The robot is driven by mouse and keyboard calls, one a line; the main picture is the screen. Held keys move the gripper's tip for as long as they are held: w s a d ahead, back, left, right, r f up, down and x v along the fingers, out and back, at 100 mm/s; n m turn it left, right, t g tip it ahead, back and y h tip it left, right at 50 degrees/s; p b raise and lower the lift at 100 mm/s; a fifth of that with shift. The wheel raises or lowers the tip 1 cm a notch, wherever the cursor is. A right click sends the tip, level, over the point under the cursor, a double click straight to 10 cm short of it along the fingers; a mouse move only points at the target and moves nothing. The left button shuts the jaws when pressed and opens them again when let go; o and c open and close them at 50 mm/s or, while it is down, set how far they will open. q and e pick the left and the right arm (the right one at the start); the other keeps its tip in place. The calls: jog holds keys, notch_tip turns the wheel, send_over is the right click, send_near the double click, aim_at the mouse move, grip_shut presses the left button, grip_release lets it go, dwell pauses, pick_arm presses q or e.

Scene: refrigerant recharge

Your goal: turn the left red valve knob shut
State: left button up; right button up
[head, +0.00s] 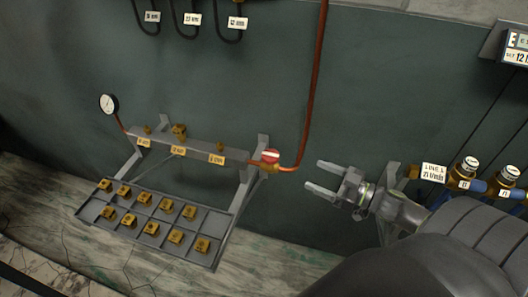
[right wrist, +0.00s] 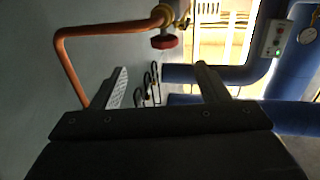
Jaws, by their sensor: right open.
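A small red valve knob (head: 270,156) with a pale mark sits at the right end of the manifold bar (head: 202,147), where the copper pipe (head: 312,85) joins. The red knob (right wrist: 165,41) also shows in the right wrist view, beyond the fingertips and near the top middle. My right gripper (head: 318,177) is open and empty, a short way to the right of the knob and apart from it. Its two fingers (right wrist: 161,76) show spread apart in the right wrist view. My left gripper is in neither view.
A tray (head: 150,238) with several brass fittings lies below the manifold. A pressure gauge (head: 109,103) stands at its left end. White-topped valves (head: 469,164) stand at the right. Labelled hoses (head: 192,20) hang above. Open space lies between knob and gripper.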

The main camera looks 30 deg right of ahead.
jog(key=p, duration=0.4)
send_near(264, 152)
jog(key=x, duration=0.6)
jog(key=f+x, duration=0.1)
jog(key=x, duration=0.1)
jog(key=shift+w+a, duration=0.15)
jog(key=shift+w, duration=0.25)
jog(key=shift+w+a, duration=0.3)
jog(key=shift+w, duration=0.25)
jog(key=shift+c, duration=0.5)
